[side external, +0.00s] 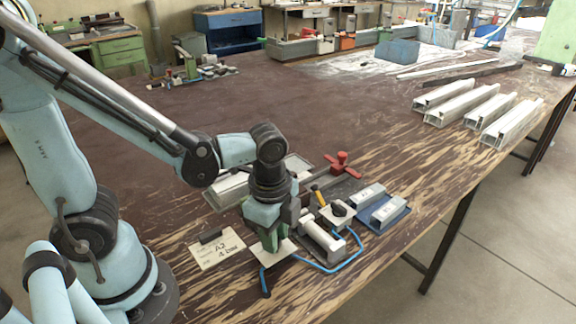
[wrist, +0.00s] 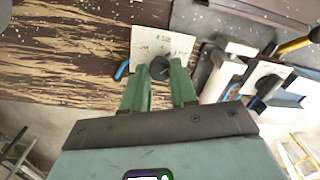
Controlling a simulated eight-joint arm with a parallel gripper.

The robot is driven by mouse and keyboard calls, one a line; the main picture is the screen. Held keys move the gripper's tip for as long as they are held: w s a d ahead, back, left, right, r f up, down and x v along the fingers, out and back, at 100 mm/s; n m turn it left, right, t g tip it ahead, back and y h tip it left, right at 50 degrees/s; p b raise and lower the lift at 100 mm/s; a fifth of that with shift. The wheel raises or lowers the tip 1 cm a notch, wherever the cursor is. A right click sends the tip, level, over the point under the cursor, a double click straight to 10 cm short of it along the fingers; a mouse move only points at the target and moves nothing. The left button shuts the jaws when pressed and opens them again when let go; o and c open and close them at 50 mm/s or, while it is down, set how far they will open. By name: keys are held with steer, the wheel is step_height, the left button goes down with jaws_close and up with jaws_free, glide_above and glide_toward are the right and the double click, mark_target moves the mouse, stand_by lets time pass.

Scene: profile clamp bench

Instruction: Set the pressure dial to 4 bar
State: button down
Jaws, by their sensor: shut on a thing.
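The pressure dial is a dark knob (wrist: 159,67) on a white plate with small printed marks. The plate (side external: 285,251) lies flat on the bench below my gripper in the side view, and it also shows in the wrist view (wrist: 146,40). My gripper (wrist: 159,76) points down with its green fingers on either side of the knob, shut on it. In the side view my gripper (side external: 271,240) hides the knob. The marks are too blurred to read, and I cannot tell where the knob points. A card (side external: 217,250) beside the plate reads "A2" and "4 bar".
A blue hose (side external: 315,266) curves along the bench from near the plate. Right of my gripper stand a pale clamp block (side external: 322,241), a black knob (side external: 338,208) on a white base and a blue tray (side external: 383,221). Several aluminium profiles (side external: 462,105) lie at the right.

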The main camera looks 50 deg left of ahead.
steer(key=n, duration=0.4)
steer(key=shift+n, duration=2)
steer(key=c, duration=0.9)
jaws_free()
steer(key=shift+r, duration=0.15)
steer(key=shift+s+d+r, duration=0.1)
steer(key=shift+d+r, duration=0.05)
steer(key=shift+r, duration=2.8)
steer(key=shift+d+r, duration=0.1)
steer(key=shift+r, duration=2.85)
